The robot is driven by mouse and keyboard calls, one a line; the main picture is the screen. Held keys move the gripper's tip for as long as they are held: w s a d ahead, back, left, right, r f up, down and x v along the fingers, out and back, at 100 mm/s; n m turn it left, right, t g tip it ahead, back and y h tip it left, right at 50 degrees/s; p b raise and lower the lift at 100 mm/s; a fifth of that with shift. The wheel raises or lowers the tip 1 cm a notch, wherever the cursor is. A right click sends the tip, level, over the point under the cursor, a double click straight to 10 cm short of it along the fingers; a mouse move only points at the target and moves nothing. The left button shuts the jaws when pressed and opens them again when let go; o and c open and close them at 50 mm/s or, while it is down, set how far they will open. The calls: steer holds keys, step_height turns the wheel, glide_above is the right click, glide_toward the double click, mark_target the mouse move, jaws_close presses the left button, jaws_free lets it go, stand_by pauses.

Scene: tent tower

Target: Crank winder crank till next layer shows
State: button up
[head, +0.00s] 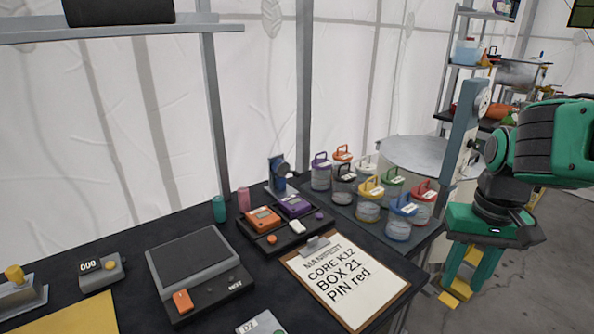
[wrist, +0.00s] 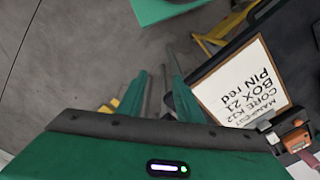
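My gripper (head: 455,291) hangs low at the right in the head view, its green fingers with yellow tips pointing down beside the bench's right end. In the wrist view the two fingers of my gripper (wrist: 156,76) stand apart with only floor and thin grey bars seen between and behind them, so it is open and empty. A tall blue-grey upright (head: 461,130) with a pale round disc stands just behind my arm; it may be the winder, but my arm covers part of it. I cannot make out a crank or any layer.
A black bench carries a clipboard (head: 347,281), also in the wrist view (wrist: 240,87), a tray (head: 290,242) with orange and purple boxes, and a grey-lidded device (head: 190,262). Several lidded jars (head: 369,200) stand behind. A round grey-topped drum (head: 420,156) is near the upright.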

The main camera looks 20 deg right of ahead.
steer(key=w+r+n+t, duration=0.1)
steer(key=w+r+n, duration=0.25)
steer(key=w, duration=1.15)
steer(key=n+t+h, duration=0.1)
steer(key=n+t, duration=0.3)
steer(key=n, duration=0.3)
glide_toward(296, 172)
steer(key=x, duration=0.8)
steer(key=shift+n, duration=0.25)
jaws_close()
